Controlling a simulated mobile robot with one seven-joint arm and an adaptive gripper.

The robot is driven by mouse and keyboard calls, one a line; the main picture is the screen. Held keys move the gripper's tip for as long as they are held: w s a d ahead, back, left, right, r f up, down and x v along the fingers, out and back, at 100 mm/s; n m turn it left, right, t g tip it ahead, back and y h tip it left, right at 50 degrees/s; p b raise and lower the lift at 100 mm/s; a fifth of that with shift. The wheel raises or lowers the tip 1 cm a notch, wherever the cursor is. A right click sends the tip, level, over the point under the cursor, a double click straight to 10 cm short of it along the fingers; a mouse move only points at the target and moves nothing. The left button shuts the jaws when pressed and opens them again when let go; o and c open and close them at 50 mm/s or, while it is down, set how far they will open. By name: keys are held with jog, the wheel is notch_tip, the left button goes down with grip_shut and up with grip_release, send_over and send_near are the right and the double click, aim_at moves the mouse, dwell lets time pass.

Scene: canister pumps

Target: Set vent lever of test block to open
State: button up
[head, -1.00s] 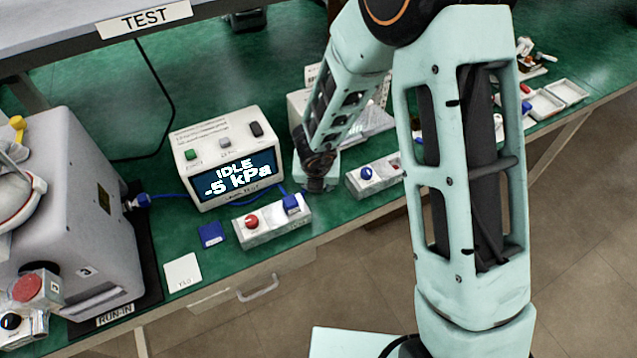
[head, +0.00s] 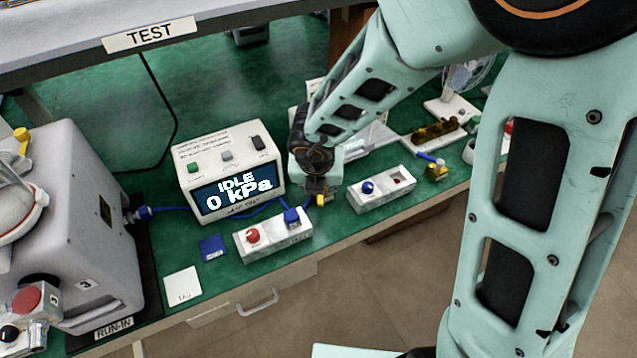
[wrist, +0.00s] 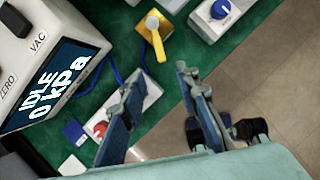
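The likely test block (head: 272,246) is a pale block at the front of the bench, with a red knob (head: 253,236) on its left and a blue fitting (head: 292,216) on its right. No marking shows which part is the vent lever or how it is set. In the wrist view the red knob (wrist: 100,130) shows beside the left finger, which covers part of the block. My gripper (wrist: 165,100) is open and empty, its two blue-padded fingers apart. In the head view my wrist hides the fingertips.
The gauge box (head: 230,205) reads IDLE 0 kPa, with a blue hose near the block. A second block with a blue knob (head: 368,187) stands to the right. A blue square (head: 212,247) and white card (head: 183,285) lie left. The bench's front edge is close.

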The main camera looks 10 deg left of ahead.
jog(key=shift+v, duration=0.8)
